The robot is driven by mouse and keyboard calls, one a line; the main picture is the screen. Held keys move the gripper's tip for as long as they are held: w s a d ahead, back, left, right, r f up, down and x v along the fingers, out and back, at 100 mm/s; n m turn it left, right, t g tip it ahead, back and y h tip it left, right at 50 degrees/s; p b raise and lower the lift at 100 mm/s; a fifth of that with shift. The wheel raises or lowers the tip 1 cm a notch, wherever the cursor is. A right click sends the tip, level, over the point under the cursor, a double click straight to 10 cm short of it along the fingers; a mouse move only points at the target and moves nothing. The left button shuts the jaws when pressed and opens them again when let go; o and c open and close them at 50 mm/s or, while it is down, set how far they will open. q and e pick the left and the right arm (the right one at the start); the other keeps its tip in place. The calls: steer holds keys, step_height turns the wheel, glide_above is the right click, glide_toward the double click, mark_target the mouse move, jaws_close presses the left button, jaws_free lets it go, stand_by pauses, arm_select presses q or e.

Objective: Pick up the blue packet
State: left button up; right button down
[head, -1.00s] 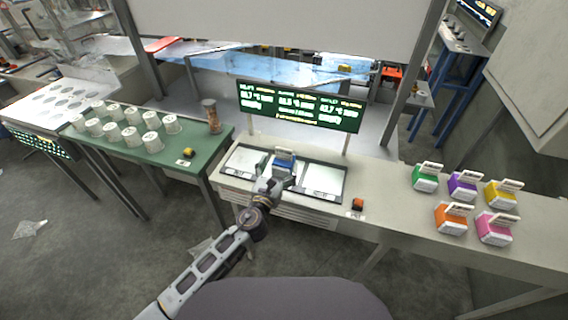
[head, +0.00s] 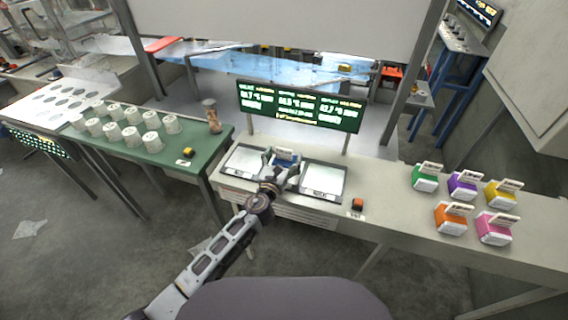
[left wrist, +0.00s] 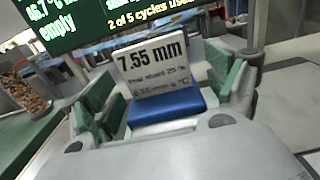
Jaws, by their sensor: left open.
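The blue packet (head: 285,155) sits on the middle pad of the bench, below the green display. In the left wrist view the blue packet (left wrist: 168,109) is upright and carries a white label reading "7.55 mm". My left gripper (head: 281,166) is at the packet, hiding its near part in the head view. In the left wrist view my left gripper (left wrist: 162,100) is open, with a green-padded finger on each side of the packet. Whether either pad touches it I cannot tell. My right gripper is not in view.
The green display (head: 300,105) stands just behind the pads. Pale pads (head: 322,180) flank the packet. An orange-topped button (head: 357,204) is to the right, then several coloured packets (head: 463,186). A green table (head: 140,158) with white cups is at left.

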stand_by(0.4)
arm_select(q)
steer(key=c, duration=1.2)
steer(key=shift+c, duration=0.2)
steer(key=shift+r, duration=0.15)
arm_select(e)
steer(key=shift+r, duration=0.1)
